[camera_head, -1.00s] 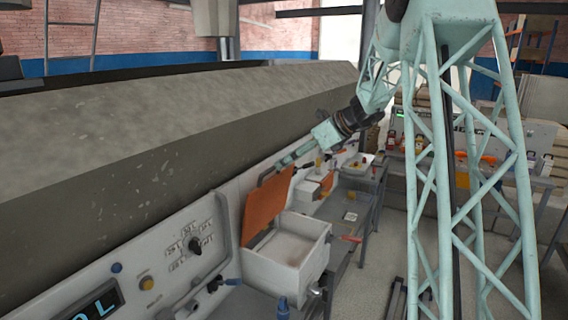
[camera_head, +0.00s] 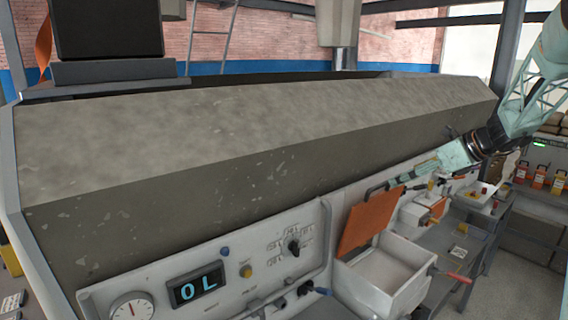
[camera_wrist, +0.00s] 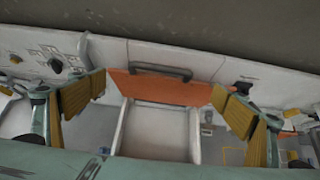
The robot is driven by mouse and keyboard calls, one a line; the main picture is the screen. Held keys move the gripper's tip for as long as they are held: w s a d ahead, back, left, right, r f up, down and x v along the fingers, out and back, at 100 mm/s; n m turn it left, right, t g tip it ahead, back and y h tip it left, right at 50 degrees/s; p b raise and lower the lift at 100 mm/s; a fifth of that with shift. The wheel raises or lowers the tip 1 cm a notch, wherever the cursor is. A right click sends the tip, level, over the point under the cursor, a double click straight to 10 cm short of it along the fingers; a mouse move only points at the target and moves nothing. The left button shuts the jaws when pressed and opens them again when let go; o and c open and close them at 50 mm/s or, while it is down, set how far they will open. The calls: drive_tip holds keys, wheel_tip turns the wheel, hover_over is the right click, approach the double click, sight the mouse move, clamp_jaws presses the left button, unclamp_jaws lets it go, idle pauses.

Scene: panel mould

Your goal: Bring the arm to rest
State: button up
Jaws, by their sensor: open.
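My gripper (camera_head: 388,187) is at the end of my pale green arm, on the right in the head view. It is close to the top of an upright orange flap (camera_head: 368,222). In the wrist view my gripper (camera_wrist: 159,90) is open, with its yellow-padded fingers wide apart and nothing between them that I can see held. The orange flap (camera_wrist: 190,92) and its grey handle (camera_wrist: 160,71) show between and beyond the fingers. Whether a finger touches the flap I cannot tell.
A white open box (camera_head: 385,280) stands below the flap. A long concrete-grey mould (camera_head: 250,150) runs behind it. The white panel (camera_head: 300,245) carries knobs, a gauge (camera_head: 132,308) and a display (camera_head: 196,288). A workbench (camera_head: 470,240) stands at the right; floor is clear beyond.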

drive_tip(key=s+a+n+g+h+b, duration=0.3)
drive_tip(key=s+a+n+b, duration=0.9)
drive_tip(key=s+a, duration=1.5)
drive_tip(key=s+f+n+h+b, duration=0.1)
drive_tip(key=s+f+n, duration=0.3)
drive_tip(key=s, duration=0.7)
drive_tip(key=s+f+n+g+h+b, duration=0.1)
drive_tip(key=s+f+n+b, duration=0.2)
drive_tip(key=s, duration=0.8)
drive_tip(key=s+f+n+b, duration=0.2)
drive_tip(key=s+f+n, duration=0.4)
drive_tip(key=s+n, duration=0.4)
drive_tip(key=shift+s+d+f+h+b, duration=0.15)
drive_tip(key=shift+s+d+h+b, duration=0.2)
drive_tip(key=shift+s, duration=0.2)
